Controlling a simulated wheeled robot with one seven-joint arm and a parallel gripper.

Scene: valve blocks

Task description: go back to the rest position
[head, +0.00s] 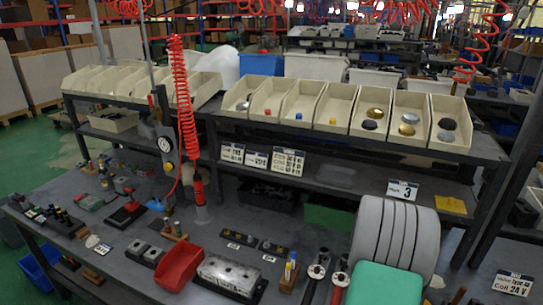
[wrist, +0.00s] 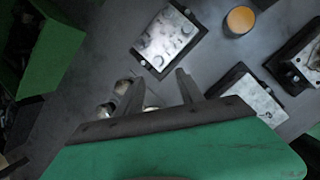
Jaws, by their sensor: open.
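My gripper (wrist: 158,88) shows in the wrist view with its two dark fingers spread apart and nothing held between them. Its green housing fills the bottom of that view. A valve block with a bright metal top (wrist: 168,40) lies on the grey table beyond the fingertips. Small round metal parts (wrist: 122,88) show beside the left finger, partly hidden by it. In the head view, a grey ribbed part and a green part at the lower right look like my arm; the fingers cannot be made out there.
In the wrist view, a second metal-topped block (wrist: 250,97), an orange round piece (wrist: 240,20) and a green box (wrist: 45,55) lie around. In the head view, a red bin (head: 179,266), a hanging red coiled hose (head: 185,100) and a shelf of cream bins (head: 300,102) stand near the workbench.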

